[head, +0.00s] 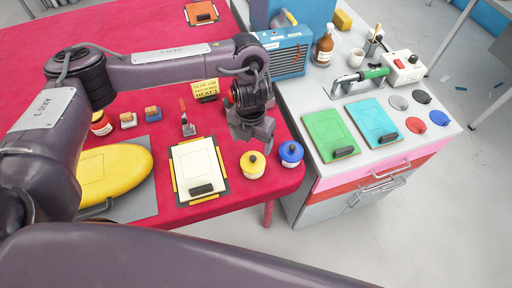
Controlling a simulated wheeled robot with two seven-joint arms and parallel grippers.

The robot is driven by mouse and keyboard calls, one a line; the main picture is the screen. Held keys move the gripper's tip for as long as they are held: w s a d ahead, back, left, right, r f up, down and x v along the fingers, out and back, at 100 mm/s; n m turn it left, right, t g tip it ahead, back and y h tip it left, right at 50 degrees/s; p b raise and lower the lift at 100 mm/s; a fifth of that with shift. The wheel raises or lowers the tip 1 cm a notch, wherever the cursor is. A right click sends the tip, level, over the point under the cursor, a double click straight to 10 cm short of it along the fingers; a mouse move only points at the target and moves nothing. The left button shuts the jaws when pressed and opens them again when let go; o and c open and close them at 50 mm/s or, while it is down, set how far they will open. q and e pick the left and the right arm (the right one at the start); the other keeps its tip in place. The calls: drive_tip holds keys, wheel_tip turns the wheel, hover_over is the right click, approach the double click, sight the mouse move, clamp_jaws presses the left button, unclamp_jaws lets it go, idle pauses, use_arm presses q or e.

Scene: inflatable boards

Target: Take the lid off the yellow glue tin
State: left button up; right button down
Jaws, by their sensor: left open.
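The yellow glue tin (252,168) stands upright near the front right corner of the red table, its yellow lid (252,159) with a dark knob on top. A similar blue-lidded tin (291,154) stands just right of it. My left gripper (254,142) hangs above and slightly behind the yellow tin, pointing down, open and apart from the lid as far as I can see. Its fingers are small and dark in this view. My right gripper does not show.
A cream board (198,165) with a black block lies left of the tin, near a yellow inflatable board (116,172). The red table (140,30) ends just right of the blue tin. A cabinet with green (330,134) and blue (372,122) boards stands beyond a gap.

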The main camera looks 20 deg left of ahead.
sight(252, 159)
use_arm(q)
drive_tip(key=shift+s+d+f, duration=0.15)
drive_tip(key=shift+s+f, duration=0.1)
drive_tip(key=shift+f, duration=0.3)
drive_tip(key=shift+s+d+f, duration=0.15)
drive_tip(key=shift+s+f, duration=0.1)
drive_tip(key=shift+f, duration=0.7)
wheel_tip(252, 159, down, 4)
drive_tip(key=shift+w+r+b, duration=0.1)
drive_tip(key=shift+r+b, duration=0.1)
drive_tip(key=shift+b, duration=0.2)
drive_tip(key=shift+f, duration=0.3)
drive_tip(key=c, duration=0.6)
drive_tip(key=shift+s, duration=0.2)
drive_tip(key=c, duration=1)
drive_tip(key=shift+f, duration=0.1)
clamp_jaws()
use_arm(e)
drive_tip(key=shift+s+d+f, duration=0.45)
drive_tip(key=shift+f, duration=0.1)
